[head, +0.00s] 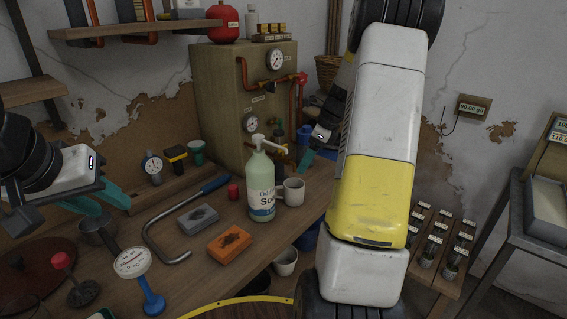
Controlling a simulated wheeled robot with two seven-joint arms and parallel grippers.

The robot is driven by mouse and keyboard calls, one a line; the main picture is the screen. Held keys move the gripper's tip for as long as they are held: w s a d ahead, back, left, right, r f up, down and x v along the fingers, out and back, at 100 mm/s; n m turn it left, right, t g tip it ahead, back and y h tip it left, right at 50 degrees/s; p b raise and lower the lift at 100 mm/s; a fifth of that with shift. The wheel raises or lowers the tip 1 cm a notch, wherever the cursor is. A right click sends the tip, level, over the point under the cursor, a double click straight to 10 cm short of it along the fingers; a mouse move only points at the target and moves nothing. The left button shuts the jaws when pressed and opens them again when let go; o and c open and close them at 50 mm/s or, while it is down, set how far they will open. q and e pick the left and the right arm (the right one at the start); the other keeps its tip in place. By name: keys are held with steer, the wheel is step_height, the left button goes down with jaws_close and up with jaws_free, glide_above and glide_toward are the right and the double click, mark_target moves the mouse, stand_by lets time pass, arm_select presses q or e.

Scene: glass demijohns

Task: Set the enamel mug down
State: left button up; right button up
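A pale grey-white mug (294,191) with a handle stands upright on the wooden bench, just right of a green-white pump bottle (262,185) that overlaps its left side; I take it for the enamel mug. My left gripper (112,208) is at the left, its teal fingers apart, with nothing visible between them. It is above a small dark grey pan (97,231), far from the mug. My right gripper (308,158) is mostly hidden behind my own forearm. One teal fingertip shows above and right of the mug; whether it is open or shut cannot be seen.
An orange block (229,242), a grey block (198,218), a bent rod with blue handle (158,237) and a dial thermometer (133,263) crowd the bench. A white bowl-like vessel (286,261) sits below the bench edge.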

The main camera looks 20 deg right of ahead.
steer(key=s+a+r+n, duration=0.5)
steer(key=a+r+n, duration=0.1)
steer(key=r, duration=0.2)
steer(key=s+a+r+n+t, duration=0.1)
steer(key=s+a+r+n, duration=0.2)
steer(key=s+a+n, duration=0.3)
steer(key=s+a+r+n+t+h, duration=0.1)
steer(key=s+a+n, duration=0.6)
steer(key=s+n, duration=0.7)
step_height(320, 180, up, 2)
steer(key=shift+s+r+t, duration=0.1)
steer(key=shift+s+t, duration=0.25)
steer(key=shift+t, duration=0.35)
steer(key=shift+d, duration=0.15)
